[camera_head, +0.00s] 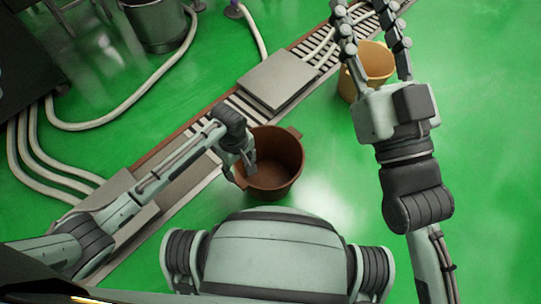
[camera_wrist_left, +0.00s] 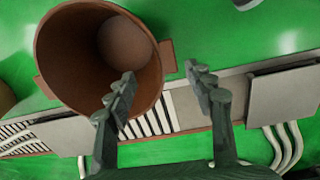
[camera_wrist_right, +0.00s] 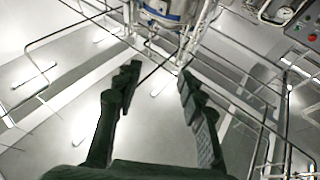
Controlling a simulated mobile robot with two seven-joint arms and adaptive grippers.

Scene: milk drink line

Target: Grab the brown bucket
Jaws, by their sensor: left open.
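The brown bucket (camera_head: 283,160) stands upright on the green floor beside the drain grate in the head view. It is open-topped, looks empty and has small side tabs. My left gripper (camera_head: 243,168) is at the bucket's left rim. In the left wrist view the bucket (camera_wrist_left: 60,45) fills the upper left, and the left gripper (camera_wrist_left: 160,85) is open. One finger overlaps the bucket's near rim and the other is outside it; contact cannot be told. My right gripper (camera_head: 372,20) is raised, pointing up, with its fingers apart. In the right wrist view the right gripper (camera_wrist_right: 155,80) is empty.
A yellow-tan bucket (camera_head: 376,62) stands behind my right gripper. A grey plate (camera_head: 277,80) covers part of the drain grate (camera_head: 195,128). White hoses (camera_head: 130,118) lie at the left, and a metal vessel (camera_head: 158,25) stands at the upper left. The floor at right is clear.

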